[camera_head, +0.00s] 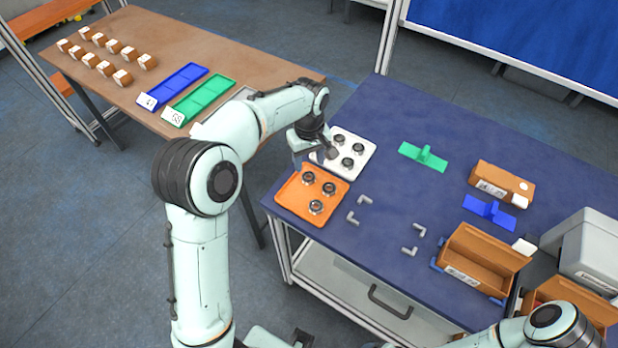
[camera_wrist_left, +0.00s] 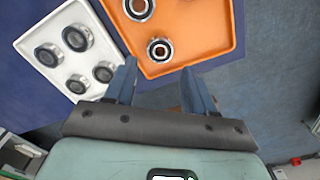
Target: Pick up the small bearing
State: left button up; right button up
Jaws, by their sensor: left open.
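Several dark, ring-shaped bearings sit in two trays at the left end of the blue table. The white tray (camera_head: 369,146) holds bearings (camera_head: 348,162); in the left wrist view several bearings (camera_wrist_left: 75,38) show in it. The orange tray (camera_head: 291,203) holds 3 bearings (camera_head: 316,208); the left wrist view shows two, one (camera_wrist_left: 160,49) just beyond my fingers. I cannot tell which is the small bearing. My left gripper (camera_head: 313,160) is over the trays; in the left wrist view its fingers (camera_wrist_left: 160,78) are apart and empty. My right gripper is out of view.
Grey elbow fittings (camera_head: 352,218), a green divider (camera_head: 424,158), a blue divider (camera_head: 489,210) and brown boxes (camera_head: 482,262) are on the blue table. The blue table's middle is mostly clear.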

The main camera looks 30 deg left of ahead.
aim_at(309, 176)
pick_arm(q)
jog(key=shift+a+f, duration=0.1)
jog(key=shift+f, duration=3)
jog(key=shift+w, duration=0.1)
jog(key=c, duration=0.8)
jog(key=shift+c, duration=0.2)
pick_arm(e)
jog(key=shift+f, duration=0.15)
pick_arm(q)
jog(key=shift+r, duration=0.2)
notch_tip(309, 176, up, 20)
jog(key=p, duration=0.2)
jog(key=shift+p, duration=0.35)
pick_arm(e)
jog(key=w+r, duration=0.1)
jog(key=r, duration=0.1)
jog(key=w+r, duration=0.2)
pick_arm(q)
jog(key=shift+f, duration=0.2)
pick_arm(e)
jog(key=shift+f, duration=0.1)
